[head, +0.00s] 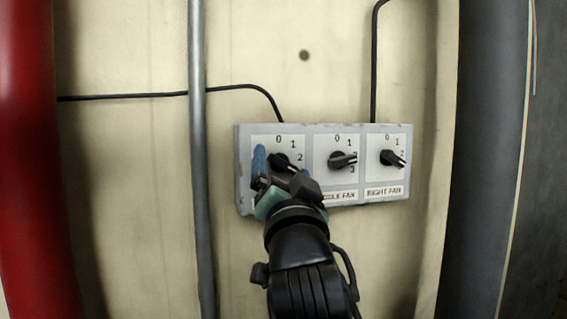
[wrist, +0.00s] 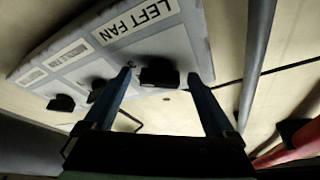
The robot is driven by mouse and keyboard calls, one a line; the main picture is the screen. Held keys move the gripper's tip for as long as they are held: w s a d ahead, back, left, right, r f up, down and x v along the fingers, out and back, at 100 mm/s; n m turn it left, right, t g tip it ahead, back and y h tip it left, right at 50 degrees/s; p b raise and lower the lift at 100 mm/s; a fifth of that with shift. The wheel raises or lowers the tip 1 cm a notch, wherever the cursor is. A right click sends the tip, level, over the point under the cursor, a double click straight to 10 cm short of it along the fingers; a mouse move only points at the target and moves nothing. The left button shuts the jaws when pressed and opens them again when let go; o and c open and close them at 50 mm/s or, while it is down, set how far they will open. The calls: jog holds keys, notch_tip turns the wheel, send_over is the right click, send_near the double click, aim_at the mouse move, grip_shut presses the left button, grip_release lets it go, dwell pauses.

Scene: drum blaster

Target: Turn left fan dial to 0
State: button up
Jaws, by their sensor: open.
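The left fan dial (head: 280,160) is a black knob on the left plate of a grey control box, with 0, 1 and 2 visible around it. My arm hides the lower part of this plate, and I cannot tell the dial's exact setting. My gripper (head: 281,165) is open, with one blue finger at each side of the dial. In the wrist view the dial (wrist: 159,73) shows between the spread fingertips of my gripper (wrist: 160,76), below the "LEFT FAN" label (wrist: 137,20). A small gap shows beside the dial; contact is not clear.
The middle fan dial (head: 342,160) and right fan dial (head: 392,158) sit close on the right of the same box (head: 408,175). A grey vertical pipe (head: 199,200) runs just left of the box. A red column (head: 35,160) and dark column (head: 490,160) flank the wall.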

jog(key=shift+s, duration=0.1)
jog(key=c, duration=1.4)
